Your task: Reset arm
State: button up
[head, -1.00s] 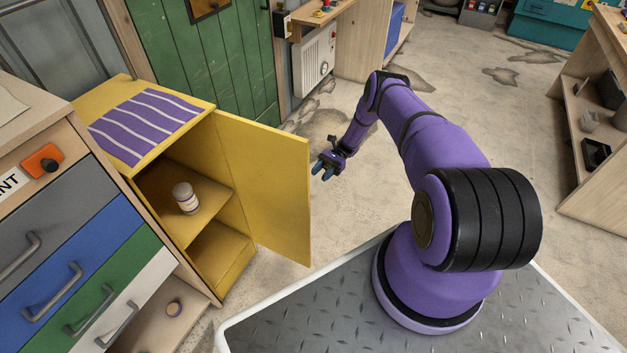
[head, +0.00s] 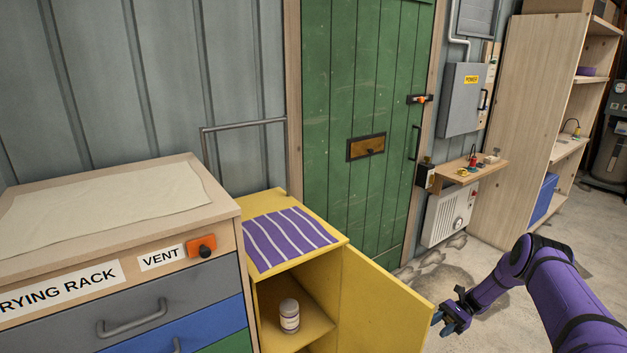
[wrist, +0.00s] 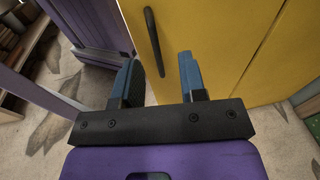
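My purple arm reaches in from the lower right of the head view. My gripper (head: 445,322) is at its end, just right of the free edge of the open yellow cabinet door (head: 383,310). In the wrist view my gripper (wrist: 160,80) shows two blue fingers spread apart with nothing between them. The yellow door (wrist: 225,40) and its dark handle (wrist: 154,40) are in front of the fingers. I cannot tell whether the fingers touch the door.
A white jar (head: 289,316) stands on the shelf inside the yellow cabinet (head: 262,201), with a striped purple cloth (head: 285,238) on top. The drying rack (head: 205,189) stands at left. A green door (head: 350,100) and heater (head: 447,215) are behind. Floor is clear near the arm.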

jog(key=w+a+r+n+h, duration=0.1)
jog(key=r+n+h, duration=0.15)
jog(key=r, duration=0.85)
jog(key=w+a+r+n+t+h, duration=0.1)
jog(key=a+r+h, duration=0.15)
jog(key=r, duration=0.95)
jog(key=w+a+r+n+h, duration=0.1)
jog(key=r+n+h, duration=0.15)
jog(key=r, duration=0.85)
jog(key=s+a+r+n+t+h, duration=0.1)
jog(key=s+a+r+t+h, duration=0.15)
jog(key=s+r, duration=0.45)
jog(key=s+a+r+n+t+h, duration=0.1)
jog(key=s+a+r+h, duration=0.2)
jog(key=r, duration=0.8)
jog(key=s+a+r+n+t+h, duration=0.1)
jog(key=s+r+t, duration=0.3)
jog(key=s, duration=1)
jog(key=s+a+r+n+t+h, duration=0.1)
jog(key=s+r+n+t, duration=0.2)
jog(key=s, duration=1.1)
jog(key=shift+a+r+n+t+h, duration=0.3)
jog(key=shift+r+n+t, duration=0.1)
jog(key=shift+r, duration=0.2)
